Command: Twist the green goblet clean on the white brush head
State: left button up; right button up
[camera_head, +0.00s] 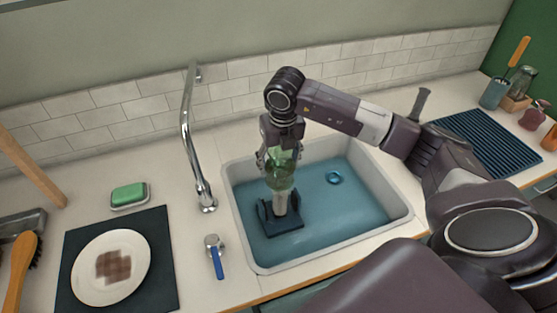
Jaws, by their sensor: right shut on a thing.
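The green goblet (281,178) is see-through and hangs from my right gripper (281,154) over the sink. The right gripper points down and is shut on the goblet. The white brush head (280,203) stands upright on a dark base (282,227) in the sink, directly below the goblet. The goblet's lower end meets or covers the top of the brush head; how far down it sits I cannot tell. My left gripper is out of view.
The sink (392,193) holds blue water. A faucet (188,140) and a blue-handled tap lever (216,257) stand left of it. A soiled plate (90,290) lies on a dark mat (160,240), near a green sponge (129,193). A ribbed drying mat (487,140) lies at right.

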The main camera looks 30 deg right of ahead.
notch_tip(320, 180, down, 6)
jog(key=b, duration=0.3)
jog(key=shift+r, duration=0.15)
jog(key=shift+w+f+b, duration=0.1)
jog(key=shift+f+b, duration=1.3)
jog(key=shift+f, duration=0.25)
jog(key=o, duration=0.8)
jog(key=c, duration=0.4)
jog(key=shift+f+b, duration=0.45)
jog(key=shift+f, duration=0.05)
